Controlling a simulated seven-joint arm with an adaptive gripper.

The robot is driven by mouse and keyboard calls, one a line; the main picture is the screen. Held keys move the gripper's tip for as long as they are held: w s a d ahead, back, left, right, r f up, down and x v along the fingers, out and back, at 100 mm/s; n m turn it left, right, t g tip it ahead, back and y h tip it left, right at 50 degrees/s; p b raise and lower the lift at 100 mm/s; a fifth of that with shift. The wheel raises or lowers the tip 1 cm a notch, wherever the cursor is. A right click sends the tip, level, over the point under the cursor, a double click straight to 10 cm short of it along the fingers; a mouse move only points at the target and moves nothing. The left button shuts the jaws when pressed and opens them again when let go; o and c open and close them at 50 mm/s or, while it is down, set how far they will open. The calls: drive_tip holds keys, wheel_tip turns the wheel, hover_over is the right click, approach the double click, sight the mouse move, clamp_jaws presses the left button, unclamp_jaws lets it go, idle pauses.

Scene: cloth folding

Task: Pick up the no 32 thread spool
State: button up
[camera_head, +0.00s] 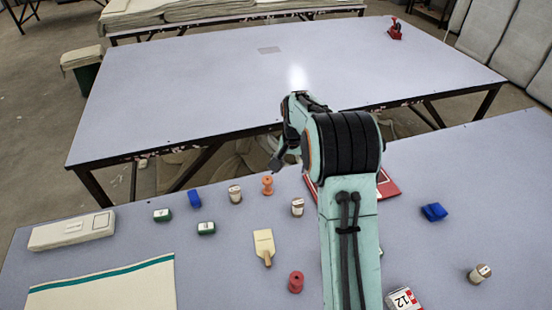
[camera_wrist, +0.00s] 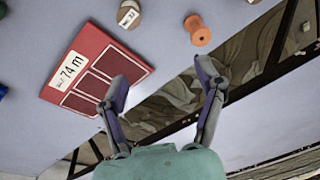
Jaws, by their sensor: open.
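A spool with a white end label stands near the red board in the head view (camera_head: 298,207). My gripper (camera_wrist: 160,82) is open and empty, above the gap by the near table's far edge. It is apart from the spools. In the head view my arm hides much of it.
A red board (camera_wrist: 95,70) marked 74 lies beside the labelled spool. An orange spool (camera_head: 267,185), red spool (camera_head: 295,282), cream scraper (camera_head: 263,243), blue pieces (camera_head: 434,211), green-and-white blocks (camera_head: 206,228) and a box marked 12 (camera_head: 402,298) lie around. Folded cloth (camera_head: 105,288) is front left.

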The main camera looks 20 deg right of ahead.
sight(298, 203)
drive_tip(key=s+f, duration=0.1)
drive_tip(key=f, duration=0.2)
drive_tip(key=d+f+g, duration=0.1)
drive_tip(key=f, duration=0.2)
drive_tip(key=s+d+f+g, duration=0.1)
drive_tip(key=f, duration=0.3)
drive_tip(key=shift+s+d+m, duration=0.1)
drive_tip(key=shift+s+m, duration=0.25)
drive_tip(key=shift+m, duration=0.05)
wheel_tip(298, 203, down, 6)
drive_tip(key=shift+r, duration=0.1)
drive_tip(key=c, duration=1.1)
